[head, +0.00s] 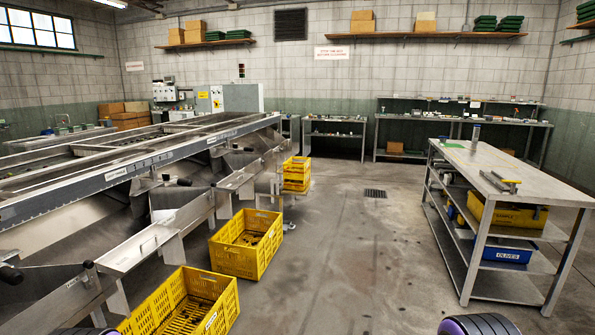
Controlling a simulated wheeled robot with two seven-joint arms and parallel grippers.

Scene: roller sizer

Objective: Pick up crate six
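Yellow slatted crates stand on the floor along the sizer's outlet chutes. The nearest yellow crate (222,312) is at the bottom left and is cut by the picture's lower edge. A middle yellow crate (233,261) stands beyond it, with some small dark things inside. Farther back are stacked yellow crates (296,176) near the sizer's far end. The crate labels are too small to read, so I cannot tell which is crate six. Neither of my grippers shows in the head view.
The metal roller sizer (135,165) fills the left side. A steel table (520,179) stands at the right, with a yellow bin (507,216) and a blue bin (507,252) on its shelves. The concrete floor between is clear, with a drain grate (375,193). Benches line the back wall.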

